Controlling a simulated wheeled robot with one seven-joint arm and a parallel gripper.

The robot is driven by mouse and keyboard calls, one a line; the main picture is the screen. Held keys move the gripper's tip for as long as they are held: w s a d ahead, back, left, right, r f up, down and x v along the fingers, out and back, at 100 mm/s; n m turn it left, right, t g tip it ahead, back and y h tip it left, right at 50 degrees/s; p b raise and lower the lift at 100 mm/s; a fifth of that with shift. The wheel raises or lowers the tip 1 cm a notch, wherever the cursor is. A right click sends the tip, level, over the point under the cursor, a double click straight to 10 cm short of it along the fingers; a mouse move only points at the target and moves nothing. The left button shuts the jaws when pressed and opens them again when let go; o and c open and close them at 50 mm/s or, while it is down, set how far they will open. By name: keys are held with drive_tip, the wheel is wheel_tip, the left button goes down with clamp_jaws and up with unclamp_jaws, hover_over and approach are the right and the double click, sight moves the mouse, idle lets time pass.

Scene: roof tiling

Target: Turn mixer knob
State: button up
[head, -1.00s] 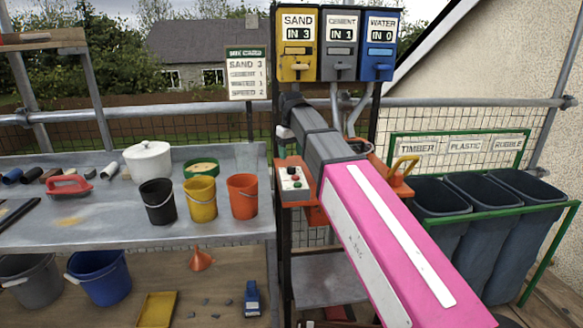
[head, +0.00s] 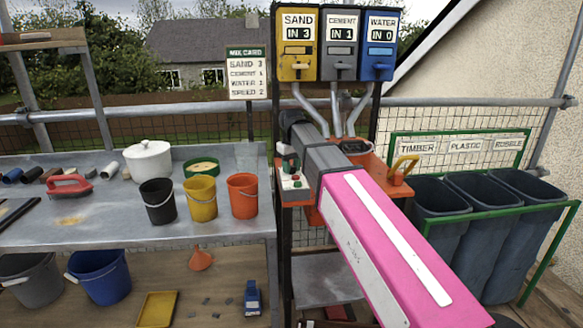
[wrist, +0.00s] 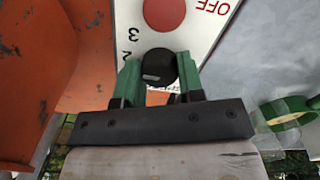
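The black mixer knob (wrist: 158,64) is on the white control panel (wrist: 200,30), which also shows a red OFF button (wrist: 164,12). The numbers 3 and 2 show beside the knob, and its pointer is hard to make out. My gripper (wrist: 159,76) has its green fingers on both sides of the knob, with no clear gap, and looks shut on it. In the head view my gripper (head: 290,161) is down at the control box (head: 294,184) on the orange mixer (head: 368,175). The mix card (head: 247,74) lists sand, cement, water and speed 2.
Dispensers above read sand (head: 298,45) IN 3, cement (head: 340,45) IN 1 and water (head: 381,45) IN 0. Pipes (head: 337,108) hang behind my arm. Buckets, including an orange one (head: 242,196), stand on the left bench. Dark bins (head: 440,205) stand at right.

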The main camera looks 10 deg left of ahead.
drive_tip(key=shift+m, duration=0.4)
drive_tip(key=m, duration=0.3)
drive_tip(key=shift+m, duration=2.6)
drive_tip(key=o, duration=0.9)
wheel_tip(320, 180, up, 11)
drive_tip(key=shift+f, duration=0.1)
